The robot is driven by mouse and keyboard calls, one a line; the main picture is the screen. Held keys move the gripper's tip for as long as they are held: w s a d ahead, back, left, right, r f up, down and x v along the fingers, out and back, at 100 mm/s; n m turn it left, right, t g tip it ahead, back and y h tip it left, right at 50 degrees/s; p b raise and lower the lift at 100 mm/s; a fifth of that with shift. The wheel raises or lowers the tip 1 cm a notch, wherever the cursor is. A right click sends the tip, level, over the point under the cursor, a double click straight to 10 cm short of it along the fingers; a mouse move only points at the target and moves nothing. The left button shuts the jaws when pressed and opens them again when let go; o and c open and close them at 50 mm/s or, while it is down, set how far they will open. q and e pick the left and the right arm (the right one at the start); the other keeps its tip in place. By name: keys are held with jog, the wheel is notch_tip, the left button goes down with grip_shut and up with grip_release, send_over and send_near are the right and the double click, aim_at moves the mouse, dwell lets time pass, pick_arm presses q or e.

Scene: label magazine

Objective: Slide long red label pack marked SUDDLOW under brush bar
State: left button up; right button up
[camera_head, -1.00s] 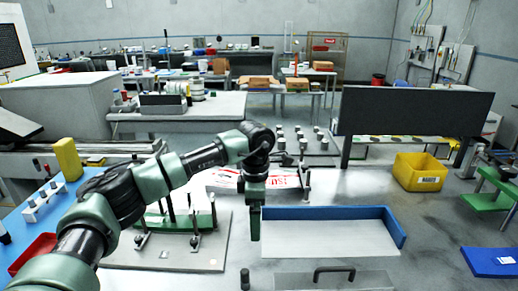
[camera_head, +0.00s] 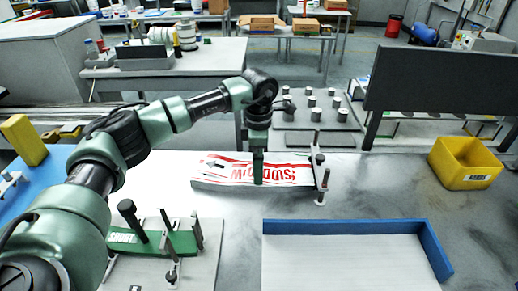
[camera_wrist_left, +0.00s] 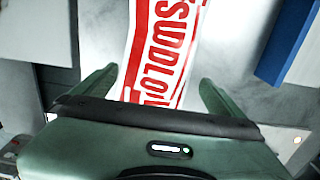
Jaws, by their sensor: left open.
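The long label pack (camera_head: 222,166), white with red print reading SUDDLOW, lies flat on the grey worktop in the head view. My left gripper (camera_head: 258,182) points down at the pack's middle, its fingers seen edge-on. In the left wrist view the pack (camera_wrist_left: 163,50) runs between the two spread fingers of my left gripper (camera_wrist_left: 158,90), which is open; whether they touch it I cannot tell. A small stand with dark posts and a bar (camera_head: 319,170) is at the pack's right end; it may be the brush bar. My right gripper is out of view.
A blue-edged tray (camera_head: 345,227) lies in front on the right. A green pack (camera_head: 165,243) sits on a grey plate with posts at front left. A yellow bin (camera_head: 462,165) stands at right, by a dark panel (camera_head: 435,85).

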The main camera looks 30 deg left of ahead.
aim_at(274, 175)
pick_arm(q)
notch_tip(274, 175, down, 4)
jog(key=shift+r+p, duration=0.1)
jog(key=shift+p, duration=0.3)
jog(key=shift+w+f, duration=0.1)
jog(key=shift+f, duration=0.45)
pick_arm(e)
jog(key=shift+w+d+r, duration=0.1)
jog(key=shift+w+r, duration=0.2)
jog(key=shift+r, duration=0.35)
pick_arm(q)
jog(key=shift+r, duration=0.1)
jog(key=c, duration=1.9)
jog(key=shift+w+d, duration=0.2)
jog(key=shift+d, duration=0.05)
jog(key=shift+w+d+b, duration=0.25)
jog(key=shift+d, duration=0.3)
jog(key=shift+w+d+b, duration=0.2)
jog(key=shift+w+d, duration=0.05)
jog(key=shift+d, duration=0.3)
jog(key=shift+w+d, duration=0.25)
jog(key=shift+d, duration=0.35)
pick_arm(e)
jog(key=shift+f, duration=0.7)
